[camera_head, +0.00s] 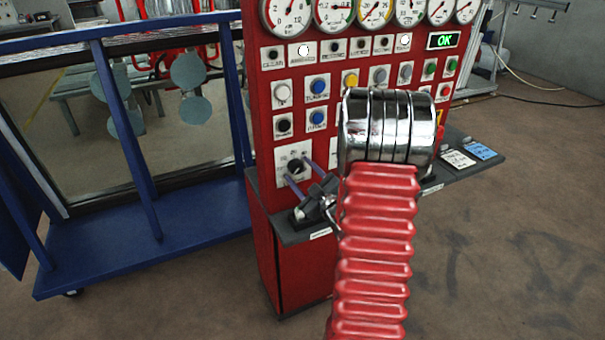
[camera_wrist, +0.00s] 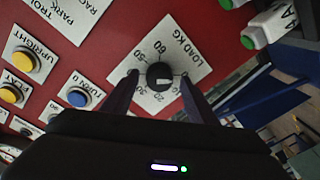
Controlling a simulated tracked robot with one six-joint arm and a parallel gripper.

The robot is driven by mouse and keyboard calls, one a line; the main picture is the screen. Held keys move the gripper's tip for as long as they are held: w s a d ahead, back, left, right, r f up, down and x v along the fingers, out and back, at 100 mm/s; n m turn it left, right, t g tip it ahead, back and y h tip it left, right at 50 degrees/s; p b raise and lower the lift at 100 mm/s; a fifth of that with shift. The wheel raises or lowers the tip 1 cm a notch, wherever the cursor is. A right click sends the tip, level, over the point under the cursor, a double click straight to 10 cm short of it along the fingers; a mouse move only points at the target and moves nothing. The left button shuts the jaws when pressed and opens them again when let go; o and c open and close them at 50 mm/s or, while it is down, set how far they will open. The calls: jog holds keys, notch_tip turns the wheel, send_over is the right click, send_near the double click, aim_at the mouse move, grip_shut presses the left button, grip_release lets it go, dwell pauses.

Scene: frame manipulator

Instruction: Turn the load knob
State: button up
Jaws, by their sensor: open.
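The load knob (camera_wrist: 160,76) is a round black knob on a white square plate marked LOAD KG (camera_wrist: 183,50), with numbers around it. A pale mark shows on the knob. In the head view the knob (camera_head: 295,166) sits low on the left of the red panel. My gripper (camera_wrist: 158,78) is open, its two dark fingers on either side of the knob, with a gap to the knob on each side. In the head view the gripper (camera_head: 304,174) reaches the knob plate from the front. I cannot tell how deep the fingertips reach.
The red panel (camera_head: 262,130) carries gauges, lamps and several buttons. A blue button (camera_wrist: 77,97) and yellow buttons (camera_wrist: 23,61) are near the knob plate. A dark shelf (camera_head: 290,232) juts out below. A blue frame (camera_head: 150,240) stands to the left. The floor at right is clear.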

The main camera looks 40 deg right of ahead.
jog(key=shift+c, duration=0.7)
jog(key=c, duration=0.9)
jog(key=shift+s+d, duration=0.1)
jog(key=shift+d, duration=0.05)
jog(key=shift+m, duration=0.3)
